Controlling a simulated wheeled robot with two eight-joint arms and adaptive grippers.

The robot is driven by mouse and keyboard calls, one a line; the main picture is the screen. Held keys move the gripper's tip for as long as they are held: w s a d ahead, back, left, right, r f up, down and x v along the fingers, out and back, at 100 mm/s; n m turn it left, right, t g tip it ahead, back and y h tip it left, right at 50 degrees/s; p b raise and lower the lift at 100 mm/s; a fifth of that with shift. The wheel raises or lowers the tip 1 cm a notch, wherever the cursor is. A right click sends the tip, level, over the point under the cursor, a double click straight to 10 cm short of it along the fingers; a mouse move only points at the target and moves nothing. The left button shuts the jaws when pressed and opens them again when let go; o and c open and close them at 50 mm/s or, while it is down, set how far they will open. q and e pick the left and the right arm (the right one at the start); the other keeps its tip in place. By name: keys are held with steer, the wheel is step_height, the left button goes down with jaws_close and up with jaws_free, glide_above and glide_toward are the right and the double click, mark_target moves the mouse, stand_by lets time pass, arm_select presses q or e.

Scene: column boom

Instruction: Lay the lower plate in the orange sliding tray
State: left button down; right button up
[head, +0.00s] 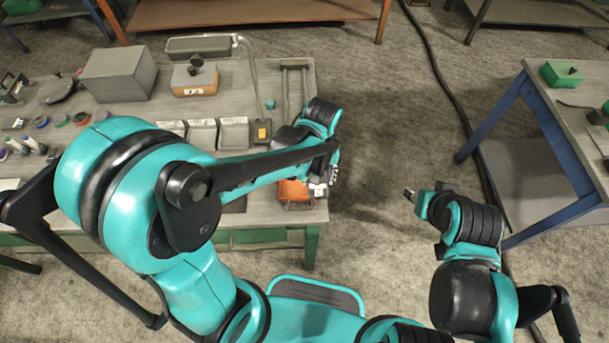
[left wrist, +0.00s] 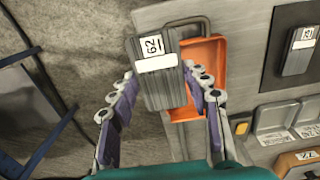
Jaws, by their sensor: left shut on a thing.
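A grey ribbed plate (left wrist: 158,88) with a "62" label and a blank white label is between the fingers of my left gripper (left wrist: 163,98), which is shut on it. In the left wrist view the plate overlaps the left side of the orange sliding tray (left wrist: 208,62); I cannot tell whether it touches the tray. In the head view the orange tray (head: 294,191) shows at the table's right edge, with my left gripper (head: 328,178) beside it. My right gripper (head: 408,193) is over open floor, away from both tables; its finger state is unclear.
A similar dark labelled block (left wrist: 299,50) lies on a dark mat to the right of the tray. Pale open bins (left wrist: 274,118) are near it. A grey box (head: 119,74) stands farther left.

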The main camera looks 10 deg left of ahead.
arm_select(q)
steer(key=w+a+f, duration=0.1)
steer(key=a, duration=0.1)
steer(key=w+a+f+b, duration=0.1)
steer(key=w+a+f, duration=0.2)
steer(key=a+f, duration=0.1)
steer(key=shift+w+a+b, duration=0.25)
steer(key=shift+w+b, duration=0.1)
steer(key=shift+w, duration=0.05)
steer(key=shift+f+b, duration=0.75)
steer(key=shift+f, duration=1.2)
steer(key=shift+r, duration=0.1)
steer(key=c, duration=0.7)
jaws_free()
steer(key=shift+f, duration=0.2)
steer(key=shift+c, duration=0.2)
steer(key=shift+r, duration=0.15)
